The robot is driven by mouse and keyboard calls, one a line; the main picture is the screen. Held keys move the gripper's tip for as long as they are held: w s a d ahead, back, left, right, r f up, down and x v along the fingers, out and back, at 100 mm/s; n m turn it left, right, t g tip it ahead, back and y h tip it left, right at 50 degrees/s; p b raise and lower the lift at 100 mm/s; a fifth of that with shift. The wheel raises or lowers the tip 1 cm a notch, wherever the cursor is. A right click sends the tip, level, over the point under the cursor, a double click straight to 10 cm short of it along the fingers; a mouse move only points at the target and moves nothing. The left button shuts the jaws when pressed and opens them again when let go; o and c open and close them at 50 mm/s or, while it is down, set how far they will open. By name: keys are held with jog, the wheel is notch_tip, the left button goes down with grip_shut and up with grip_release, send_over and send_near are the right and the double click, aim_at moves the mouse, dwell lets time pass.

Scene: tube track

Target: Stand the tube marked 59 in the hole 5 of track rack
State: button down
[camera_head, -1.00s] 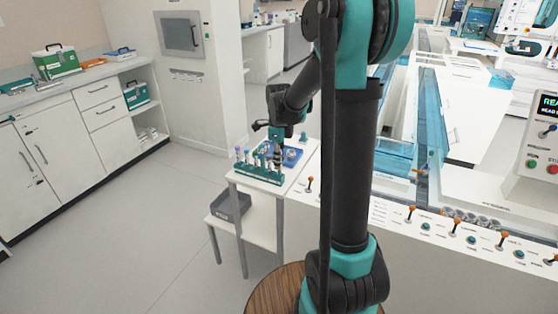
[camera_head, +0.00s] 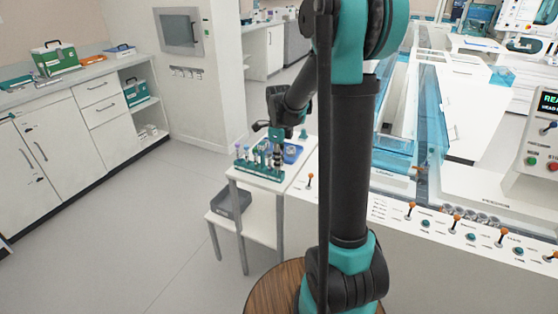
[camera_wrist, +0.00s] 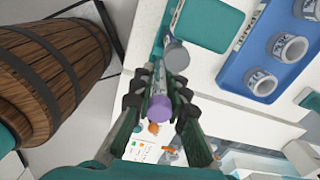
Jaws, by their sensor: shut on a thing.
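My gripper (camera_wrist: 157,86) is shut on a tube with a purple cap (camera_wrist: 158,107), which sits between its two fingers in the wrist view. No number can be read on this tube. A grey-capped tube (camera_wrist: 175,54) is just beyond the fingertips. In the head view my gripper (camera_head: 278,138) is above a small white table, over a green rack (camera_head: 258,172) that holds several tubes. The rack's holes and hole numbers are too small to read. The held tube cannot be told apart from the others there.
A blue tray (camera_head: 292,150) stands behind the rack; white ring-like cups (camera_wrist: 264,83) sit in it in the wrist view. A grey bin (camera_head: 232,203) is on the lower shelf. A white machine panel with orange-tipped levers (camera_head: 410,210) stands at the right.

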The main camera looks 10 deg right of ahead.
jog(key=shift+f, duration=0.15)
jog(key=c, duration=1.4)
grip_release()
jog(key=shift+c, duration=0.2)
notch_tip(320, 180, up, 12)
jog(key=shift+r, duration=0.1)
jog(key=s+d+f+n+t, duration=0.2)
jog(key=s+f+n, duration=0.5)
jog(key=s+n, duration=0.3)
jog(key=s+d+f+n+t, duration=0.2)
jog(key=s+f+n, duration=0.6)
jog(key=s+n, duration=0.3)
jog(key=shift+s+n, duration=0.3)
jog(key=shift+n, duration=0.8)
